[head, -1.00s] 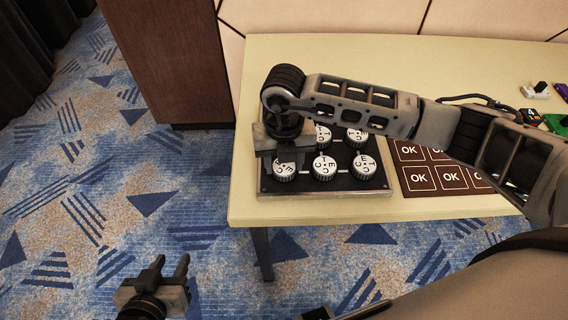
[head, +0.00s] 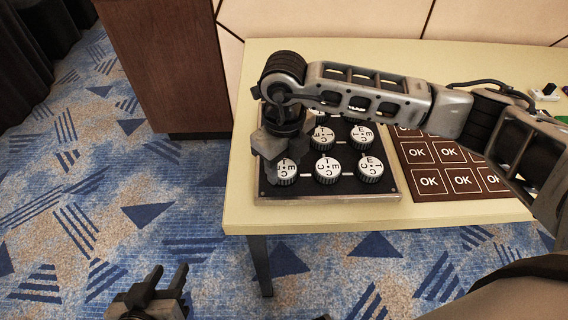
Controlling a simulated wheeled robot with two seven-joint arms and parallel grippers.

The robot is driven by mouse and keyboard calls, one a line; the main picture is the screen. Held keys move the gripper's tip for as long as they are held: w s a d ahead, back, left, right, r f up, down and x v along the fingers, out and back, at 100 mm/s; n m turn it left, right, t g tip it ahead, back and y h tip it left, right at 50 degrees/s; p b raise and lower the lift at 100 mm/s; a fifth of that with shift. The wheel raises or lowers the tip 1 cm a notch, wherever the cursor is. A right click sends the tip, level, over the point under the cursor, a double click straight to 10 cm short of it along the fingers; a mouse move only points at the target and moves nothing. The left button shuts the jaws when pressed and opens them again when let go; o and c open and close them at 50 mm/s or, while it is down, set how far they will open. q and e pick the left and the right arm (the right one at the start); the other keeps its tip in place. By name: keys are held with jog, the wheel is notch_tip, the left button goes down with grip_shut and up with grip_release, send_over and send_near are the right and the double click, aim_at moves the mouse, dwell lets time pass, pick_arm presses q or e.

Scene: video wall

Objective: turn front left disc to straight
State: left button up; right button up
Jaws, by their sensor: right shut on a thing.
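A black panel (head: 310,190) on the table carries several white discs with black letters. The front left disc (head: 287,172) is partly covered by my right gripper (head: 278,158), which reaches down over it from above and is shut on it. The front middle disc (head: 328,170) and front right disc (head: 370,169) are free. Behind them, one disc (head: 362,137) shows fully and another (head: 322,138) partly; the back left is hidden by my gripper. My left gripper (head: 168,280) is open and empty, low over the carpet, away from the table.
The pale table (head: 440,218) has its front edge just before the panel. A brown board (head: 455,172) with OK squares lies right of the panel. Small white and black items (head: 545,92) sit at the far right. A brown wooden cabinet (head: 165,65) stands at the left.

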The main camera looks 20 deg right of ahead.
aim_at(284, 168)
dwell(0.3)
jog(key=o, duration=1)
notch_tip(284, 168, up, 16)
dwell(0.3)
